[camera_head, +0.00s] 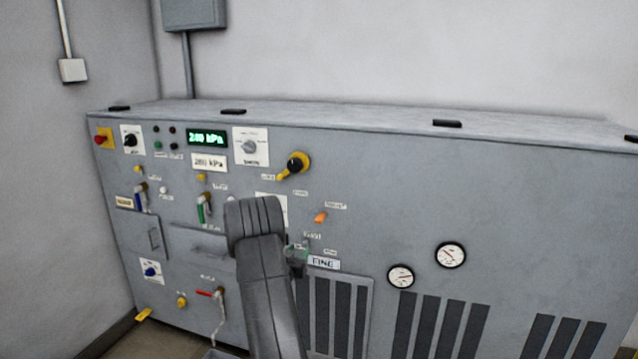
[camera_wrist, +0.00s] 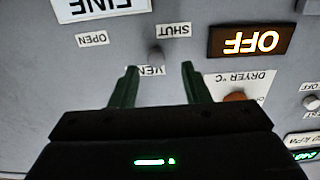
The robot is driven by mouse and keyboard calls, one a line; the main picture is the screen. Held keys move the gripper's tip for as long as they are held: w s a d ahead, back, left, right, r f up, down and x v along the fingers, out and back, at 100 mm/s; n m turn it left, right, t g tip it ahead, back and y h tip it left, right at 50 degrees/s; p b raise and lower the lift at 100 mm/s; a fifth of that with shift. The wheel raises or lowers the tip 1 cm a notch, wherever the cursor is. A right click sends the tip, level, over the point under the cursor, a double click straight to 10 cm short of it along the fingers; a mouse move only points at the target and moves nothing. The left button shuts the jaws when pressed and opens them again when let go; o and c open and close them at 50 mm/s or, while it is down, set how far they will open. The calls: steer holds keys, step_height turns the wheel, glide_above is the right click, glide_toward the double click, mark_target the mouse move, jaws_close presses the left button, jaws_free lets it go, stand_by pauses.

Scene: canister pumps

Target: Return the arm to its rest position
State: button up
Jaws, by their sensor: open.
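My gripper shows in the wrist view (camera_wrist: 160,80) with two dark green fingers apart and nothing between them. In the head view it (camera_head: 298,256) is small, partly hidden behind my arm, in front of the panel's middle. A small grey knob (camera_wrist: 156,56) sits just beyond the fingertips, near upside-down SHUT, OPEN and VENT labels. I cannot tell whether the fingers touch the panel. The FINE label shows in the head view (camera_head: 324,262) just right of the gripper, and also in the wrist view (camera_wrist: 100,8).
The grey cabinet (camera_head: 520,220) fills the front, with a green 240 kPa display (camera_head: 207,138), a yellow-and-black rotary handle (camera_head: 295,165), an orange knob (camera_head: 320,217), two gauges (camera_head: 450,255) and several valve levers. A lit OFF display (camera_wrist: 262,41) is near the gripper.

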mark_target(306, 245)
steer(key=x, duration=0.3)
steer(key=shift+w+d, duration=0.2)
steer(key=shift+w, duration=0.15)
steer(key=shift+s+d, duration=0.15)
steer(key=shift+d, duration=0.35)
